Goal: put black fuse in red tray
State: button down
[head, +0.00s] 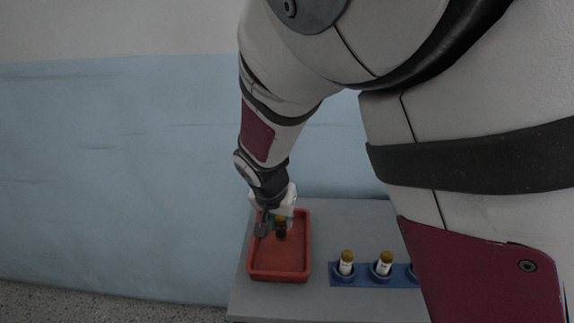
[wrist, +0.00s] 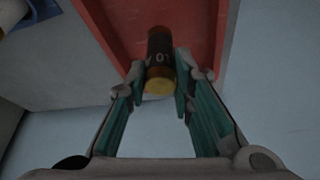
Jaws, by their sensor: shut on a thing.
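The black fuse (wrist: 160,58) is a dark cylinder with a yellow-brown end cap and pale markings. My gripper (wrist: 161,84) is shut on it near the capped end in the wrist view. The red tray (wrist: 205,22) also lies behind the fuse in the wrist view. I cannot tell whether the fuse touches the tray floor.
A blue rack (head: 362,279) with white, yellow-capped fuses (head: 384,263) stands right of the tray on the grey table (head: 340,225). My arm hides the rack's right end. A pale blue wall (head: 110,180) is behind the table. Bare table shows between tray and wall.

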aim_at(279, 223)
notch_tip(279, 223, down, 3)
jog(key=shift+r+b, duration=0.1)
jog(key=shift+b, duration=0.9)
jog(key=c, duration=1.4)
grip_release()
